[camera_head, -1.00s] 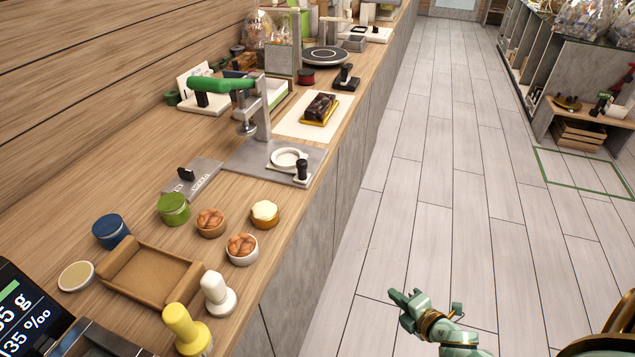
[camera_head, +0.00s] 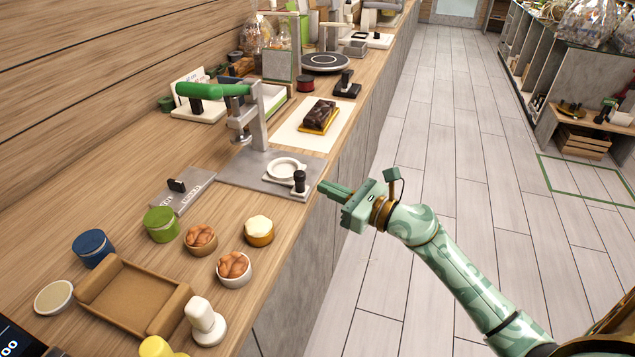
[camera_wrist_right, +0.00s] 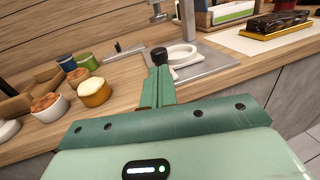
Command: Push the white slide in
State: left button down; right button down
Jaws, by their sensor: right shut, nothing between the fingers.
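The white slide (camera_head: 285,168) is a ring-shaped plate with a black knob (camera_head: 299,181) at its front end, on the grey base (camera_head: 239,172) of a press. The press has a green lever (camera_head: 212,89) above and behind. My right gripper (camera_head: 322,186) is shut and empty, just right of the black knob at the counter edge. In the right wrist view, my shut fingers (camera_wrist_right: 158,85) point at the knob (camera_wrist_right: 159,56), with the white slide (camera_wrist_right: 182,54) behind it. I cannot tell whether they touch. My left gripper is not in view.
A tan tray (camera_head: 133,294) lies nearer. A chocolate cake (camera_head: 319,115) sits on a white sheet behind. The floor on the right is clear.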

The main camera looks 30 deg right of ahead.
jog(key=shift+x, duration=1.75)
jog(key=w+a, duration=0.3)
jog(key=w, duration=0.1)
jog(key=w+a, duration=0.4)
jog(key=shift+w+a, duration=0.2)
jog(key=shift+s+d, duration=0.1)
jog(key=shift+f, duration=0.1)
